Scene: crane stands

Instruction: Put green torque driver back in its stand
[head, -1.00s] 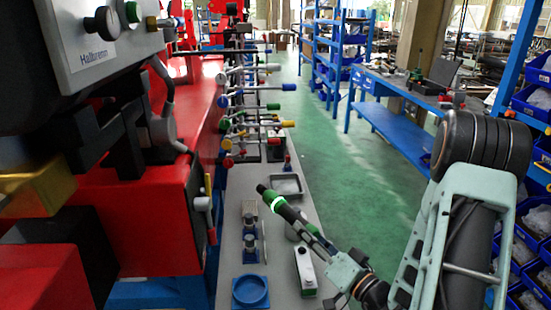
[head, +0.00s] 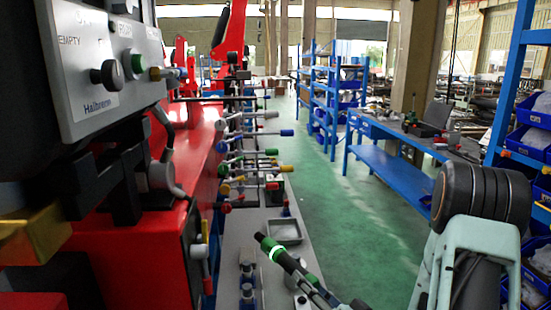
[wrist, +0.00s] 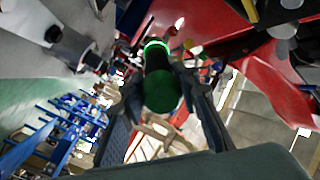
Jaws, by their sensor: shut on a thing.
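The green torque driver (head: 276,251) is dark with green bands, one bright, and is held tilted above the grey bench. My gripper (head: 306,285) is shut on it at the lower right of the head view. In the wrist view, the driver's round green end (wrist: 163,91) faces the camera between the two dark fingers of my gripper (wrist: 168,98). Small upright holders with metal and blue parts (head: 248,270) stand on the bench left of the driver, apart from it. I cannot tell which is the driver's stand.
A grey tray (head: 285,231) lies on the bench just beyond the driver. Levers with coloured knobs (head: 240,170) stand further back. A red machine (head: 150,235) borders the bench on the left. Green floor (head: 345,225) is open on the right.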

